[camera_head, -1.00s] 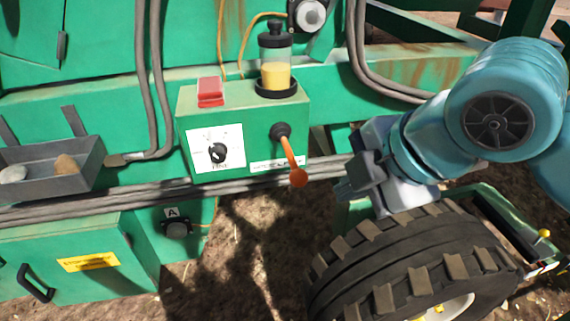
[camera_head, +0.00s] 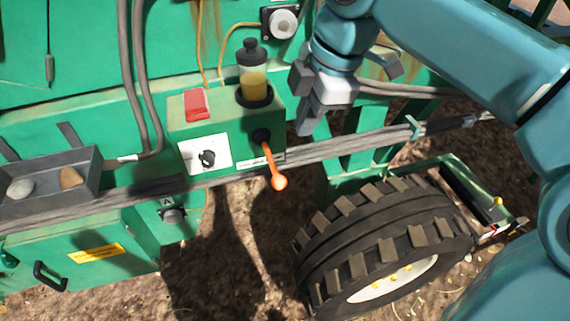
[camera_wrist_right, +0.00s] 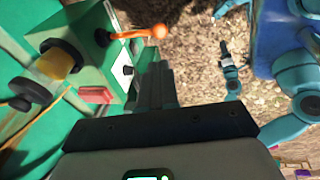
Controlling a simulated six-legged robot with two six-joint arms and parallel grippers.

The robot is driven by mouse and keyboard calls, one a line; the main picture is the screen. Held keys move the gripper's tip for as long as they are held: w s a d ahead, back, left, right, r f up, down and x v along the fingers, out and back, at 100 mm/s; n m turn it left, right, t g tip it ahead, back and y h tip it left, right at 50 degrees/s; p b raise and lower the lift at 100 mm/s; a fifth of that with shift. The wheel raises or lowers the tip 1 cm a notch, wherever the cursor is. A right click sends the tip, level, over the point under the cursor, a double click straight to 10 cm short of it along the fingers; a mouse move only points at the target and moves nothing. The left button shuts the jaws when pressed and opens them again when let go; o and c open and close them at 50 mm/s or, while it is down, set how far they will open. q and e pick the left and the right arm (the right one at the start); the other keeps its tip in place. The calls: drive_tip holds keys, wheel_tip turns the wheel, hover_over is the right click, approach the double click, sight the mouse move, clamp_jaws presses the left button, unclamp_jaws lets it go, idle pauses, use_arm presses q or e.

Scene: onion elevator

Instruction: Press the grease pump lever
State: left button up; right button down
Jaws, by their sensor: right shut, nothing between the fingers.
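The grease pump lever (camera_head: 272,163) is an orange rod with a round ball end. It hangs down and slightly right from a black pivot on the green control box (camera_head: 230,128). In the right wrist view the lever (camera_wrist_right: 136,35) shows at the top, beyond the fingers. The grease reservoir (camera_head: 253,80), with yellow grease and a black cap, stands on the box. My right gripper (camera_head: 307,127) is shut and empty, pointing down to the right of the box, above and right of the lever's ball and apart from it. Its fingers also show in the right wrist view (camera_wrist_right: 158,75). My left gripper cannot be made out.
A red switch (camera_head: 198,103) and a dial plate (camera_head: 206,154) are on the box. A grey tray (camera_head: 50,190) with stones is at left. Cables (camera_head: 330,150) run below the box. A large tyre (camera_head: 385,240) stands at lower right.

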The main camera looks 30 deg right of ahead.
sight(281, 178)
drive_tip(key=x, duration=1.4)
drive_tip(key=shift+a, duration=0.1)
drive_tip(key=shift+s+f, duration=0.1)
wheel_tip(281, 178, down, 9)
drive_tip(key=t+h+b, duration=0.1)
drive_tip(key=t+b, duration=0.3)
drive_tip(key=b, duration=1.2)
drive_tip(key=shift+s, duration=0.2)
drive_tip(key=shift+a, duration=0.1)
